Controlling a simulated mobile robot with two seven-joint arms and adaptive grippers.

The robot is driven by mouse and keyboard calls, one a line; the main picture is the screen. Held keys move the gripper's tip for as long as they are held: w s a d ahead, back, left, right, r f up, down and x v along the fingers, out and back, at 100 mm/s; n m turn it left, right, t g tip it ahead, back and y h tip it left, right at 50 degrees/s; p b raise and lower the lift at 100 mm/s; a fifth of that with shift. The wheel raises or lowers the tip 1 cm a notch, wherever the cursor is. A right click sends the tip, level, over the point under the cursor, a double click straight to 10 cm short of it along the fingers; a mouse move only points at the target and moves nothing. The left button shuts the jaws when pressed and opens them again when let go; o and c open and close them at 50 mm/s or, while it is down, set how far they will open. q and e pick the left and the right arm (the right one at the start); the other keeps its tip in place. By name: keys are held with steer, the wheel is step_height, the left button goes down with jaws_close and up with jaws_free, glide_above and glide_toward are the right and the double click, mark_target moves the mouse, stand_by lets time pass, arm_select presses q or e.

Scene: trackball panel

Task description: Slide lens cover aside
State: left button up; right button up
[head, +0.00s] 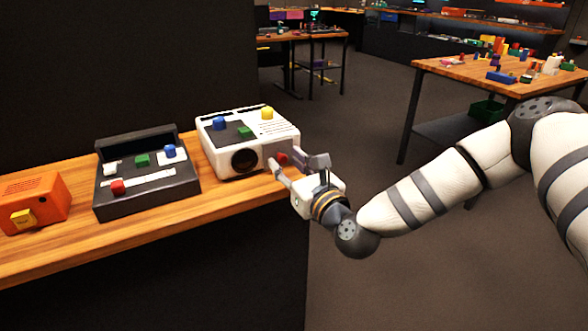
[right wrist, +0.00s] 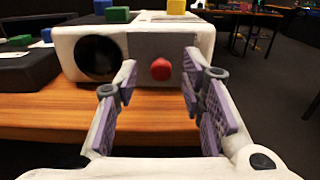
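The white projector-like device (head: 225,140) stands at the right end of the wooden shelf. Its round dark lens (head: 245,160) is on the front and looks uncovered. In the right wrist view the lens (right wrist: 97,58) is at the left, and a red knob (right wrist: 161,69) sits on a grey panel to its right. The red knob also shows in the head view (head: 282,158). My right gripper (right wrist: 160,75) is open, its fingers on either side of the red knob, with visible gaps; contact is not seen. My left gripper is not in view.
A dark panel device (head: 145,190) with coloured knobs stands left of the white device, and an orange box (head: 35,200) is farther left. The wooden shelf (head: 90,245) has a bare front strip. Another table (head: 470,72) with small objects stands behind right.

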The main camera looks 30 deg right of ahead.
steer(key=s, duration=1.1)
steer(key=shift+s+d, duration=0.2)
steer(key=shift+s, duration=0.1)
steer(key=s+a+f+n+g+y+p, duration=0.2)
steer(key=s+a+f+n+g+y, duration=0.3)
steer(key=s+a+f+n, duration=0.5)
steer(key=s+a+f+n+g+h, duration=0.1)
steer(key=s+f+n+g, duration=0.7)
steer(key=s+f+n, duration=0.25)
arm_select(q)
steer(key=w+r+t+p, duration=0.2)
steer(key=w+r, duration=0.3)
arm_select(e)
steer(key=s+d+f+n+g+h, duration=0.1)
steer(key=s+d+n+g+h, duration=0.1)
steer(key=s+n, duration=0.5)
steer(key=s+d+f+n+g+h, duration=0.1)
steer(key=s+d+n+g, duration=0.4)
steer(key=s, duration=0.7)
steer(key=d+n+h, duration=0.1)
steer(key=n, duration=0.1)
steer(key=shift+s+d+f+n+h, duration=0.3)
steer(key=shift+n, duration=0.05)
